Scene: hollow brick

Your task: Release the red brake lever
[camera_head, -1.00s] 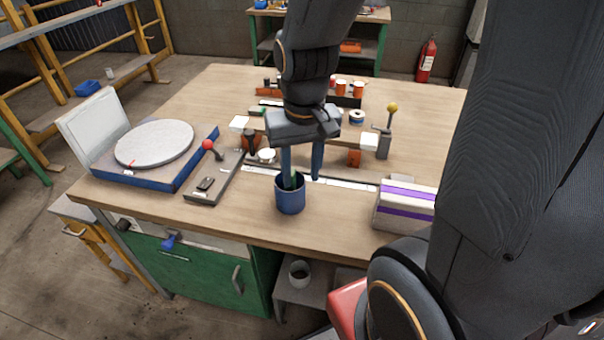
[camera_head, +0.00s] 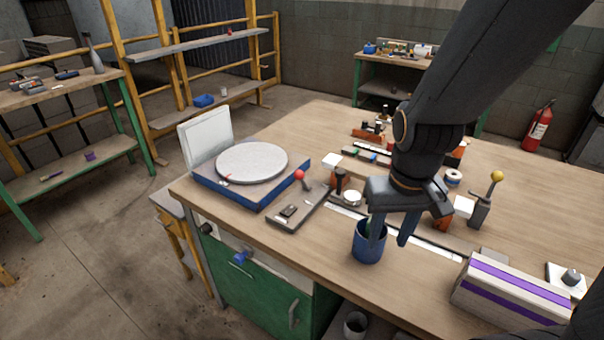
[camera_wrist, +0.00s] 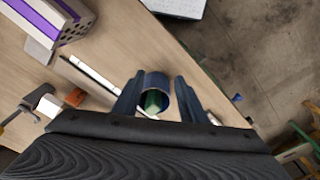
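The red brake lever (camera_head: 299,175) has a red ball knob on a short dark stem. It stands tilted on a grey base plate (camera_head: 288,215), right of the round grey turntable (camera_head: 252,161). My gripper (camera_head: 391,243) points down over the bench, to the right of the lever and well apart from it. Its two blue-grey fingers are spread and also show in the wrist view (camera_wrist: 157,97). A blue cup (camera_head: 366,249) with something green inside shows between the fingers in the wrist view. I cannot tell whether a finger touches it. The lever is not visible in the wrist view.
A striped purple and white block (camera_head: 513,289) lies at the bench's front right. A yellow-knobbed lever (camera_head: 497,176) stands at the right. A white strip lies behind the cup. Small blocks crowd the back. Bare wood lies between the base plate and the cup.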

